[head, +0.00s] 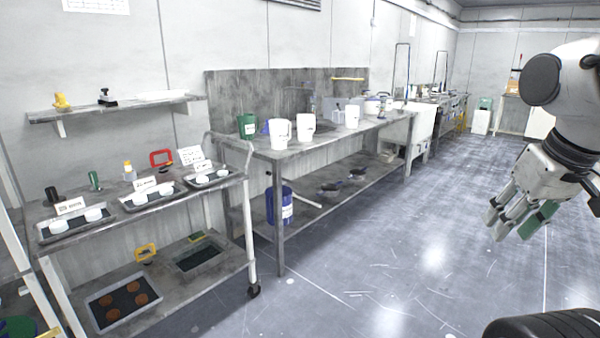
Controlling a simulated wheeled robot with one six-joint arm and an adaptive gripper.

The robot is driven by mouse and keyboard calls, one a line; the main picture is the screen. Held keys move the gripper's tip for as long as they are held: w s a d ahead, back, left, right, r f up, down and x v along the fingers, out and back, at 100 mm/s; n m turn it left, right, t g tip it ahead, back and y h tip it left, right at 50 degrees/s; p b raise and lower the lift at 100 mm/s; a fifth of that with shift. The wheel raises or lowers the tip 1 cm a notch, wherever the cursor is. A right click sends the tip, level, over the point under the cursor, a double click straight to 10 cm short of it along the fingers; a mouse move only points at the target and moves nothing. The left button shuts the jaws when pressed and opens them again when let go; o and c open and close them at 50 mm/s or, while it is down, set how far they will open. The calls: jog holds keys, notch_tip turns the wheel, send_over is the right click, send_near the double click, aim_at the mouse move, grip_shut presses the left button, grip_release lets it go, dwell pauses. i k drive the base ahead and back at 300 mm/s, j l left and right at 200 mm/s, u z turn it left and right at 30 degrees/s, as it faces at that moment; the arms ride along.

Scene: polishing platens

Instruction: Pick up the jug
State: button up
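White jug-like vessels stand upright on the long grey bench: one at its near end (279,133), one just right of it (305,127), and one further along (352,116). I cannot tell which of them is the jug. A green vessel (246,125) stands at the bench's near left corner. My gripper (515,217) hangs at the right over open floor, far from the bench and pointing down-left. A flat green piece shows at its fingers; I cannot tell whether it is held or part of the gripper.
A grey cart (190,205) with trays, white pucks and label cards stands at the left, close to the bench. A blue container (280,205) stands on the bench's lower shelf. A wall shelf (115,109) holds small items. The floor (400,240) right of the bench is clear.

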aim_at(305, 121)
jog(key=i+l+z, duration=0.3)
jog(key=i, duration=0.6)
jog(key=i+z, duration=0.3)
jog(key=i, duration=0.6)
jog(key=i+l+u, duration=0.1)
jog(key=i+u, duration=0.3)
jog(key=i, duration=0.15)
jog(key=i+l+u, duration=0.35)
jog(key=i, duration=0.2)
jog(key=i+l+u, duration=0.8)
jog(key=i+l, duration=0.15)
